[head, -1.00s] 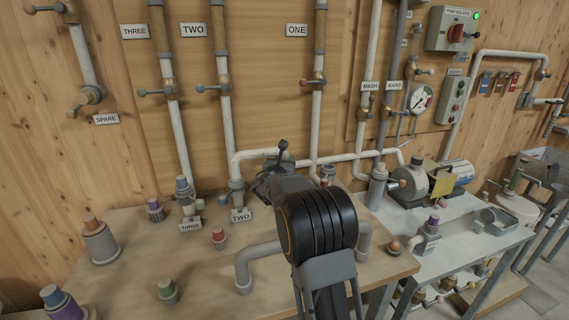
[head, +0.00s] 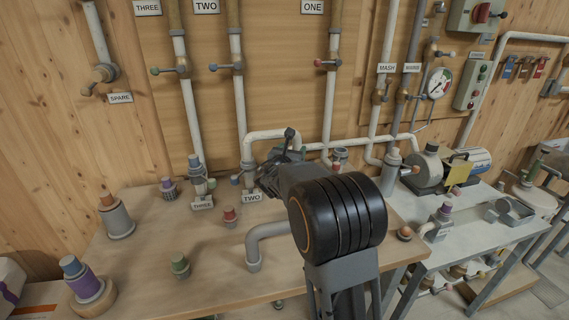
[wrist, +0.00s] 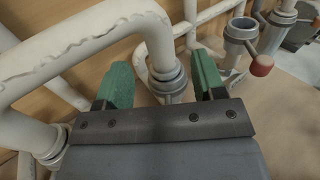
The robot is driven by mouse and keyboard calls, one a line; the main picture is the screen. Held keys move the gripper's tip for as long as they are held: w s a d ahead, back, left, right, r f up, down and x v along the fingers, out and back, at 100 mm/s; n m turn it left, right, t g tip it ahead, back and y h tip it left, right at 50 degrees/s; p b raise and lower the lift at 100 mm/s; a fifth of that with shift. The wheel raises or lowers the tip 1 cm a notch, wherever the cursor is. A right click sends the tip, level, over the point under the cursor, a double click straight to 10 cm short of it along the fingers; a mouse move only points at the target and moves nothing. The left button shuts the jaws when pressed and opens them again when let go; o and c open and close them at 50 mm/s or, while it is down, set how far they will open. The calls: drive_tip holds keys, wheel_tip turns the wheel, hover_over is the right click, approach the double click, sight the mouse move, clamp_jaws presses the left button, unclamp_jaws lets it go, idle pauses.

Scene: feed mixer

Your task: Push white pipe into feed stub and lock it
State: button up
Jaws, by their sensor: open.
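The white pipe (wrist: 95,45) is an upside-down U with a grey collar at each end. In the head view the white pipe (head: 268,135) rises beside the TWO label (head: 252,197) and bends down behind my gripper (head: 283,165). In the wrist view my gripper (wrist: 162,78) is open, its green fingers on either side of the pipe's near right collar (wrist: 166,80). I cannot tell whether they touch it or how deep that end sits. An open grey stub (wrist: 241,35) with a red-knobbed lever (wrist: 261,66) stands to the right, empty.
A grey bent pipe (head: 262,240) stands on the wooden bench (head: 215,260) in front. Several capped fittings stand left, including a red-topped one (head: 230,216). A pump (head: 428,168) stands right. Vertical pipes with valves line the wall behind.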

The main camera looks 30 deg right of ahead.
drive_tip(key=v, duration=0.8)
drive_tip(key=shift+b, duration=0.3)
drive_tip(key=shift+s+r, duration=0.1)
drive_tip(key=shift+r, duration=0.05)
